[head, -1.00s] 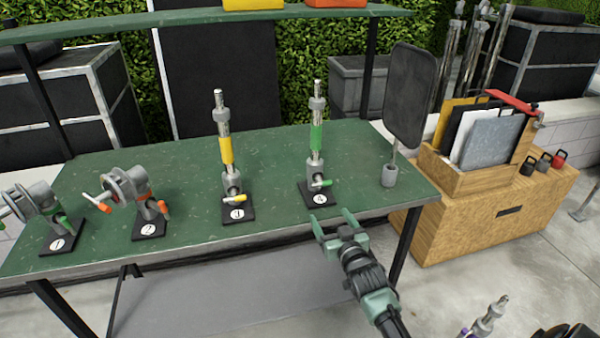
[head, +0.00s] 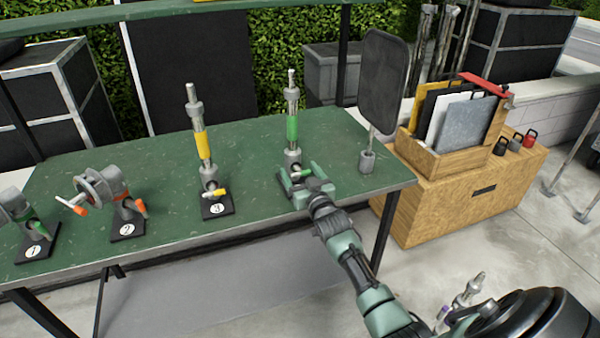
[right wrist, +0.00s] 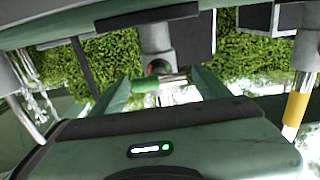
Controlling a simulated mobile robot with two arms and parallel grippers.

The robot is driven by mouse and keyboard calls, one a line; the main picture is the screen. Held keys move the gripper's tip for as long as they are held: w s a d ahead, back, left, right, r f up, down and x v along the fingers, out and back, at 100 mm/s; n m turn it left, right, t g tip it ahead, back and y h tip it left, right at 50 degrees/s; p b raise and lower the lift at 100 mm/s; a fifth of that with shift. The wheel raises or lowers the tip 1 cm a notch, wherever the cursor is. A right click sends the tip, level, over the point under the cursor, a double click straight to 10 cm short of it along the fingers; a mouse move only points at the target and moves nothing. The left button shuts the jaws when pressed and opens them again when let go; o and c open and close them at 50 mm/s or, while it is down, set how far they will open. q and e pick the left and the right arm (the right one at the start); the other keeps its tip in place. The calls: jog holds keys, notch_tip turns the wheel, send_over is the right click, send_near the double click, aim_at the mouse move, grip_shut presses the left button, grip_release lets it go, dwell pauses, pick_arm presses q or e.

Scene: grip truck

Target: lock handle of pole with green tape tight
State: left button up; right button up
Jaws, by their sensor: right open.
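The pole with green tape (head: 292,128) stands upright on its black base at the right part of the green table. Its lock handle with a green grip (head: 301,174) sticks out low on the clamp; the handle (right wrist: 146,86) also shows in the right wrist view, lying crosswise between the fingers. My right gripper (head: 300,177) is open at this handle, one finger to each side. I cannot tell whether a finger touches it. The gripper partly hides the base. My left gripper is not in view.
The pole with yellow tape (head: 202,146) stands to the left. Two tilted clamp heads stand further left, one with orange handles (head: 103,190). A black panel on a stand (head: 384,82) is close on the right. A wooden box (head: 460,195) stands beyond the table's right edge.

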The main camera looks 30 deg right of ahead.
jog(key=shift+c, duration=0.3)
jog(key=c, duration=1.3)
